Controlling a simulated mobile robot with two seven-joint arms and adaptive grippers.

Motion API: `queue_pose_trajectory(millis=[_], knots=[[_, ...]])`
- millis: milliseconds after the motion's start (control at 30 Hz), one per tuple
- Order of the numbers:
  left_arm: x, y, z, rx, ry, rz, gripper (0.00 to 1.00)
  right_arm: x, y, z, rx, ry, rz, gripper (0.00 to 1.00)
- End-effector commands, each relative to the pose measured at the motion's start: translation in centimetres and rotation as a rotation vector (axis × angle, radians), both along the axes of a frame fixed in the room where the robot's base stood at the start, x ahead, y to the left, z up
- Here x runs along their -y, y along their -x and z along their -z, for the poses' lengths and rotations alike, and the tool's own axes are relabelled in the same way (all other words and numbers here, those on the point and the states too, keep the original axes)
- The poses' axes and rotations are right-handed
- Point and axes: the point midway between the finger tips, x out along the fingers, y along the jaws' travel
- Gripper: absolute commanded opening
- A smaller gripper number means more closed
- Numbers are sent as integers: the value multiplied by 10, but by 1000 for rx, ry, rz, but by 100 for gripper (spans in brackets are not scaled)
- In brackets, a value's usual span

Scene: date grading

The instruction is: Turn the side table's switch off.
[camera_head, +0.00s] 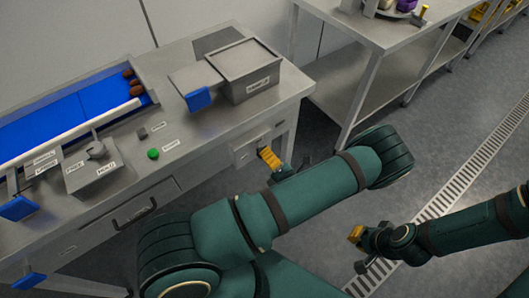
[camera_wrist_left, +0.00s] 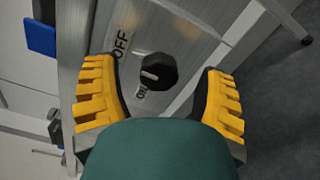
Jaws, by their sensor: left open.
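The switch is a round black knob (camera_wrist_left: 158,70) on a grey metal panel in the left wrist view. An OFF label (camera_wrist_left: 121,43) and an ON label (camera_wrist_left: 140,95) sit beside it. The knob's white mark faces left in that view, a little toward ON. My left gripper (camera_wrist_left: 157,95) is open, its yellow fingers on either side of the knob, with no contact visible. In the head view my left gripper (camera_head: 268,158) is at the switch panel (camera_head: 243,152) on the table's side. My right gripper (camera_head: 357,238) hangs over the floor; its opening is unclear.
A second steel table (camera_head: 390,35) stands behind. Floor at the right is clear around a drain grate (camera_head: 470,170).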

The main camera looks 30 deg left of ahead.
Motion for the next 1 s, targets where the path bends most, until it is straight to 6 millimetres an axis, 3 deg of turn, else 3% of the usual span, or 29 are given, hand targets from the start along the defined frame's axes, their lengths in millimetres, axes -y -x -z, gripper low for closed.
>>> queue_pose_trajectory(millis=[300,500,1000], knots=[[60,24,0,-1,1,3,71,0,0,0,0,0,0,0],[85,35,0,-1,0,1,71,0,0,0,0,0,0,0],[94,39,0,-2,-1,-1,71,0,0,0,0,0,0,0]])
